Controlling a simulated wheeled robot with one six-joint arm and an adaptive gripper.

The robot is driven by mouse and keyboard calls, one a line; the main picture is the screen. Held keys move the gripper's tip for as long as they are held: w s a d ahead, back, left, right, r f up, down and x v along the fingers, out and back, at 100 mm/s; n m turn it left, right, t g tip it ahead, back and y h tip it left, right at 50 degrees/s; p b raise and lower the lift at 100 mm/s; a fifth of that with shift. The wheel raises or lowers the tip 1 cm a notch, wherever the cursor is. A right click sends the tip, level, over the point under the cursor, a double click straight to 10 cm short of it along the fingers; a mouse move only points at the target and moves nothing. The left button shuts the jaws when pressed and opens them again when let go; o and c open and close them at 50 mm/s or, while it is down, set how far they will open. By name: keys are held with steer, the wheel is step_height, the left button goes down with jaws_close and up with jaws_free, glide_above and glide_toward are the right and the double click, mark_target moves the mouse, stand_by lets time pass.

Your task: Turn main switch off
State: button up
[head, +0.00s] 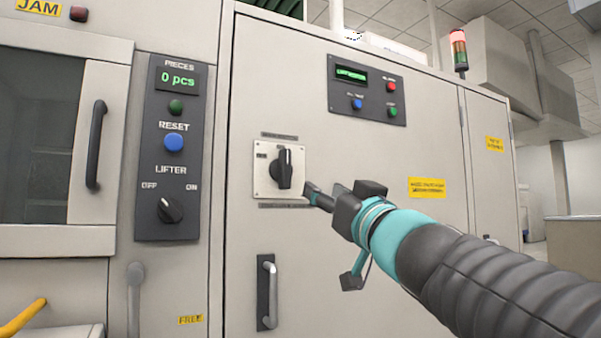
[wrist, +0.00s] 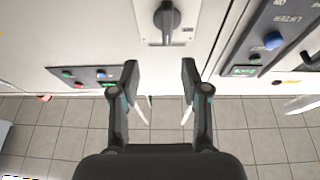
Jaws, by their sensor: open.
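The main switch (head: 285,168) is a black rotary knob on a pale square plate (head: 262,186) on the cabinet door. Its grip stands about upright in the head view. In the wrist view the knob (wrist: 167,17) shows at the top, just beyond and between the fingers, and the picture there looks upside down. My gripper (head: 311,192) is at the lower right of the plate in the head view. In the wrist view my gripper (wrist: 159,75) has its two fingers wide apart with nothing between them. It appears apart from the knob. The small lettering on the plate is unreadable.
Left of the door is a dark panel (head: 150,219) with a lifter knob (head: 171,209) and a blue reset button (head: 173,143). A door handle (head: 267,292) sits below the switch. A control panel (head: 366,91) is above right. A signal tower (head: 459,50) shows red on top.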

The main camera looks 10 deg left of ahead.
mark_target(288, 166)
steer(key=shift+n+y, duration=0.3)
steer(key=shift+y, duration=0.1)
steer(key=x, duration=0.4)
steer(key=p+x, duration=0.1)
steer(key=x, duration=0.9)
steer(key=shift+s+a+r+p, duration=0.1)
steer(key=shift+s+a+p, duration=0.1)
steer(key=shift+a+p, duration=0.2)
steer(key=shift+g, duration=0.3)
jaws_close()
